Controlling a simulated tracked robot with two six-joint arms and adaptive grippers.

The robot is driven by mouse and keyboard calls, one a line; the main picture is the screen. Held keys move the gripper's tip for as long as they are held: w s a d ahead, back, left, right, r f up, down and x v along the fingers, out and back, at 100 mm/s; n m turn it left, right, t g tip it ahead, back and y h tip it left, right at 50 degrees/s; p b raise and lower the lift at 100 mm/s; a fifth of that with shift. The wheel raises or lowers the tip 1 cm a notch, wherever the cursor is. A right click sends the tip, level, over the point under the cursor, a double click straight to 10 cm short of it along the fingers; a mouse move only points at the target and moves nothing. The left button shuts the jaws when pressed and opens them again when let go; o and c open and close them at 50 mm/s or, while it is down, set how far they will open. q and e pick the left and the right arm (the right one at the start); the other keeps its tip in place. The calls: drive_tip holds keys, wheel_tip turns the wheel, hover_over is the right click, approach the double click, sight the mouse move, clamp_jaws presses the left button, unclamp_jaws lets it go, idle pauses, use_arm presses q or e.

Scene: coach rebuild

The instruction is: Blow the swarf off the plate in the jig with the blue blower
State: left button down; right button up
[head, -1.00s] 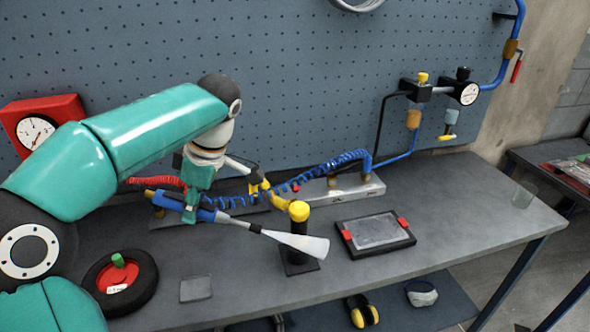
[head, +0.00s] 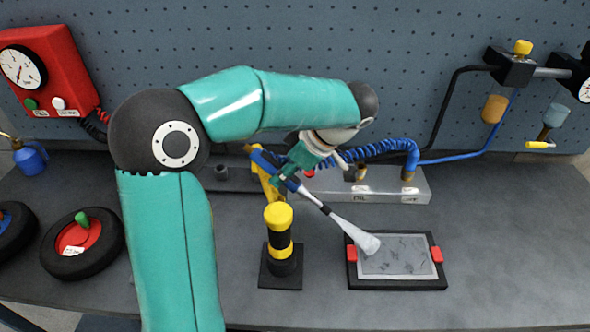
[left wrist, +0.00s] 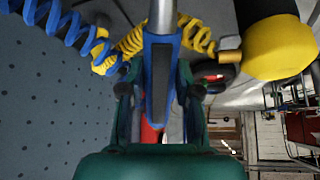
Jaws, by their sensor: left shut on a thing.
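My left gripper (head: 296,163) is shut on the blue blower (head: 266,161) and holds it above the bench; the blower's body also fills the jaws in the left wrist view (left wrist: 160,75). Its grey tube slants down to the right to a dark tip, from which a pale cone (head: 356,238) flares over the upper left corner of the jig. The jig (head: 400,284) is a dark frame with red clamps at its sides. The grey plate (head: 402,258) lies in it, with dark specks of swarf (head: 408,246) across it. My right gripper does not show.
A yellow-and-black post (head: 279,240) stands left of the jig, below the blower. A metal manifold (head: 390,184) with a blue coiled hose (head: 375,150) lies behind. A wheel-like part (head: 82,246) sits at left. The bench right of the jig is clear.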

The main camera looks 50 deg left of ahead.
sight(305, 190)
use_arm(q)
drive_tip(key=shift+w+f, duration=0.2)
drive_tip(key=shift+s+d, duration=0.2)
drive_tip(key=shift+s, duration=0.1)
drive_tip(key=shift+w+d+f, duration=0.2)
drive_tip(key=shift+d+f, duration=0.2)
drive_tip(key=shift+s+d+f, duration=0.1)
drive_tip(key=shift+d+f, duration=0.05)
drive_tip(key=shift+d, duration=0.15)
drive_tip(key=shift+w+d+f, duration=0.55)
drive_tip(key=shift+w, duration=0.15)
drive_tip(key=shift+w+d+f, duration=0.5)
drive_tip(key=shift+w, duration=0.15)
idle(1.1)
drive_tip(key=shift+s, duration=0.1)
idle(0.3)
